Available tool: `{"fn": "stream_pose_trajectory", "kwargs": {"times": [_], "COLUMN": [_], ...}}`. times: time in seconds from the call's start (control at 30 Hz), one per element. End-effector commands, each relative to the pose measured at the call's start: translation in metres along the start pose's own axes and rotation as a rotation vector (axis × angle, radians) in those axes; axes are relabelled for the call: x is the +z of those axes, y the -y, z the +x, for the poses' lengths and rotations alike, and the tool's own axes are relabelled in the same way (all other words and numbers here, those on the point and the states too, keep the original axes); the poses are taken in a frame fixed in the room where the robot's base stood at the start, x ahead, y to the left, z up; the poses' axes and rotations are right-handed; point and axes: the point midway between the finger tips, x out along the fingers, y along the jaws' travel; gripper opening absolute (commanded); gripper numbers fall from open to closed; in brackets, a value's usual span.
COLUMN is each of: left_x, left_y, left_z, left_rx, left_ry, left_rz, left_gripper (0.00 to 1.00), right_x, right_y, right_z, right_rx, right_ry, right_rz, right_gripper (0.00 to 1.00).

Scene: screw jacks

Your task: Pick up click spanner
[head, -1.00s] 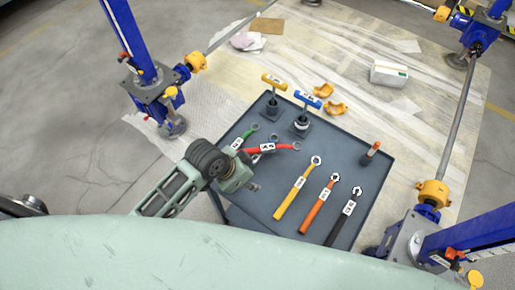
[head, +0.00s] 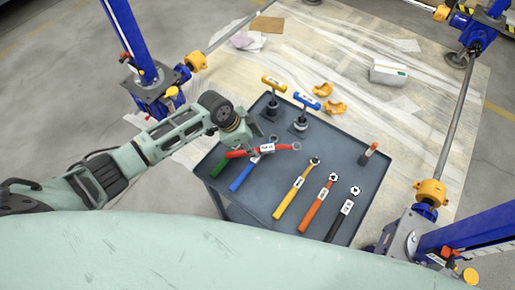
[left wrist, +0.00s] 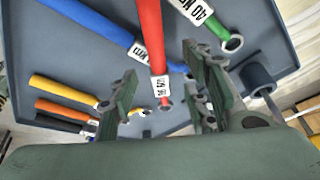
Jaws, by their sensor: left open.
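Several labelled spanners lie on the grey trolley top (head: 330,150). None is plainly marked as the click spanner. A red spanner (head: 238,154), a blue spanner (head: 241,177) and a green spanner (head: 217,168) lie at the left; yellow (head: 289,197), orange (head: 316,210) and black (head: 340,219) spanners lie to the right. My left gripper (head: 258,147) is open above the red spanner's label area. In the left wrist view, the red spanner (left wrist: 150,25) appears between the open fingers (left wrist: 160,78); contact cannot be told. Blue (left wrist: 90,20) and green (left wrist: 218,26) spanners lie either side.
An orange-topped tool (head: 369,153) stands at the right. Blue jack columns (head: 133,45) flank the trolley. The trolley's middle back is clear.

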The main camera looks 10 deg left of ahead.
Motion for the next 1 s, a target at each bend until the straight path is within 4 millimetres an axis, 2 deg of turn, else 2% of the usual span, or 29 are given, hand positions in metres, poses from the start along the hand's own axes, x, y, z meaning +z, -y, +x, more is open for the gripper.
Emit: {"fn": "stream_pose_trajectory", "kwargs": {"times": [0.07,0.2,0.5,1.0], "left_x": [0.000,0.000,0.000,0.001], "left_y": [-0.004,-0.002,-0.002,-0.002], "left_z": [0.010,0.026,0.031,0.031], "left_rx": [0.004,0.001,-0.001,-0.001], "left_ry": [0.002,0.001,0.000,0.000], "left_rz": [-0.002,0.000,0.001,0.001], "left_gripper": [0.44,0.44,0.44,0.01], "right_x": [-0.001,-0.001,-0.001,-0.001], "right_y": [0.000,0.000,0.000,0.000], "right_z": [-0.008,-0.007,-0.007,-0.007], "right_rx": [0.000,0.000,0.000,0.000], "right_ry": [0.000,0.000,0.000,0.000], "right_rz": [0.000,0.000,0.000,0.000], "right_gripper": [0.40,0.40,0.40,0.40]}}
